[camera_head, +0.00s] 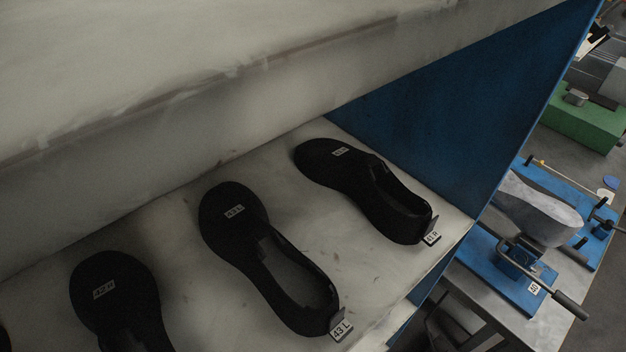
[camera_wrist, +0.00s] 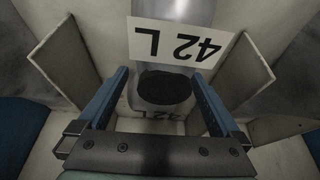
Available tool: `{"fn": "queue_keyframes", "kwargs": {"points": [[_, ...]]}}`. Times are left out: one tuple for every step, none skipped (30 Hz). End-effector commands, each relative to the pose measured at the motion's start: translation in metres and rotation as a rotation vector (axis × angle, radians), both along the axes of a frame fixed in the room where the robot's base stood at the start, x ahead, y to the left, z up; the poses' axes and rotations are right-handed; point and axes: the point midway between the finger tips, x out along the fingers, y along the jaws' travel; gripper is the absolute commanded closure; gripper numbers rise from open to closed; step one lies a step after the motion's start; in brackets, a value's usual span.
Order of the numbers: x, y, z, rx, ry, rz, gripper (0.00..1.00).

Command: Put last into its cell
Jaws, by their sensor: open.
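In the wrist view, my gripper (camera_wrist: 160,76) is open, its two blue fingers reaching to either side of a smooth grey body, apparently a last (camera_wrist: 148,98). A dark oval (camera_wrist: 167,88) shows on it between the fingers. Nothing is visibly clamped. A white label plate (camera_wrist: 178,40) reading 42 L, upside down, stands just beyond the fingertips. A second 42 L marking (camera_wrist: 157,114) shows lower down, partly hidden by the finger mount. Pale cell walls flank the gripper at left (camera_wrist: 62,62) and right (camera_wrist: 243,75). My gripper is not in the head view.
In the head view, black shoe-shaped pieces lie on a pale shelf: one tagged 41 R (camera_head: 335,165), one tagged 43 L (camera_head: 232,215), another (camera_head: 112,290) at lower left. A blue side panel (camera_head: 430,120) bounds the shelf. A grey last (camera_head: 535,210) sits on a blue clamp fixture beyond.

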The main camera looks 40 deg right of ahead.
Motion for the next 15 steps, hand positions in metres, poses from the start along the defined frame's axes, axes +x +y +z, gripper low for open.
{"fn": "queue_keyframes", "kwargs": {"points": [[-0.001, 0.0, 0.003, -0.001, -0.001, 0.0, 0.0], [-0.001, 0.0, 0.005, -0.001, -0.002, 0.0, 0.0], [-0.003, 0.0, 0.008, -0.001, -0.001, 0.0, 0.0], [-0.004, -0.001, 0.012, -0.001, -0.002, 0.0, 0.0], [-0.006, -0.001, 0.016, 0.0, -0.002, -0.001, 0.0], [-0.008, -0.001, 0.021, -0.001, -0.002, 0.0, 0.0], [-0.01, -0.001, 0.026, -0.002, -0.002, -0.001, 0.0], [-0.012, -0.001, 0.032, -0.001, -0.002, 0.0, 0.0], [-0.025, -0.001, 0.026, 0.002, 0.004, -0.003, 0.0], [-0.032, -0.001, 0.025, 0.001, 0.004, -0.004, 0.0], [-0.039, -0.001, 0.025, 0.001, 0.004, -0.003, 0.0], [-0.048, -0.002, 0.026, 0.0, 0.004, -0.002, 0.0], [-0.055, -0.002, 0.025, 0.001, 0.004, -0.003, 0.0], [-0.061, -0.002, 0.025, 0.001, 0.003, -0.003, 0.0], [-0.07, -0.002, 0.025, 0.001, 0.003, -0.002, 0.0]]}}
